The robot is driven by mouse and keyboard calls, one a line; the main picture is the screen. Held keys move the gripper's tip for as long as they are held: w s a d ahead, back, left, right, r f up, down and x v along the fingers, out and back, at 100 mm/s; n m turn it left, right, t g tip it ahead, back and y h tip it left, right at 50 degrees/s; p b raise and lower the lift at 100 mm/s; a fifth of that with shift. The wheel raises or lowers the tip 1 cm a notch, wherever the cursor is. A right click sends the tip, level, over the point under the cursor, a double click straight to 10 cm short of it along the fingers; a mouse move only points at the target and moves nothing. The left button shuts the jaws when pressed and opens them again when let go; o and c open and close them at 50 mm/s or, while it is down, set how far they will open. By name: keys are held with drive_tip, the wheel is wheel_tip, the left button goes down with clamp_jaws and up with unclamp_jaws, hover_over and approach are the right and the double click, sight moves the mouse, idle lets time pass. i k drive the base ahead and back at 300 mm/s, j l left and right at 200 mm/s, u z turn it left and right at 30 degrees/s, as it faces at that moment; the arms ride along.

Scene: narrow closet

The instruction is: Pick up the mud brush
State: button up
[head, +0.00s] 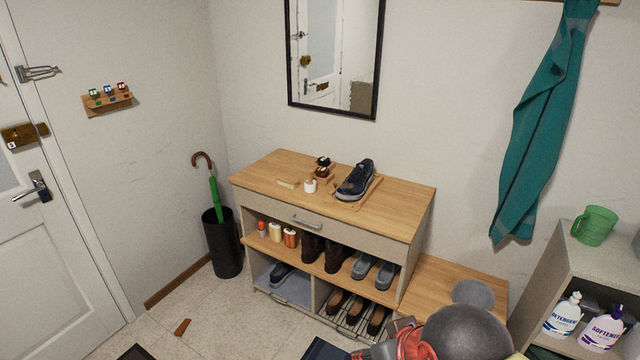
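No object can be named as the mud brush with certainty. A small pale wooden block (288,183), possibly a brush, lies on the left part of the wooden cabinet top (405,205). Beside it are a white jar (310,186) and a small brown item (322,173) with a dark-topped bottle behind it; bristles cannot be made out on any. My rounded grey arm parts show at the bottom right, in front of the low bench and well short of the cabinet top. My gripper's fingers are not visible.
A dark blue shoe (355,180) sits on a wooden tray (372,193) on the cabinet top. Shoes and bottles fill the shelves below. An umbrella stand (222,243) is at left. A reddish-brown wedge (182,327) lies on the floor. Shelves with detergent (563,315) stand right.

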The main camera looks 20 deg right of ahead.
sight(289, 182)
drive_tip(key=i+u, duration=0.15)
drive_tip(key=i, duration=0.4)
drive_tip(key=i+u, duration=0.15)
drive_tip(key=i, duration=0.35)
drive_tip(key=i+l+u, duration=0.15)
drive_tip(key=i, duration=0.4)
drive_tip(key=i+l+u, duration=0.15)
drive_tip(key=i, duration=0.35)
drive_tip(key=i+l+u, duration=0.15)
drive_tip(key=i, duration=0.35)
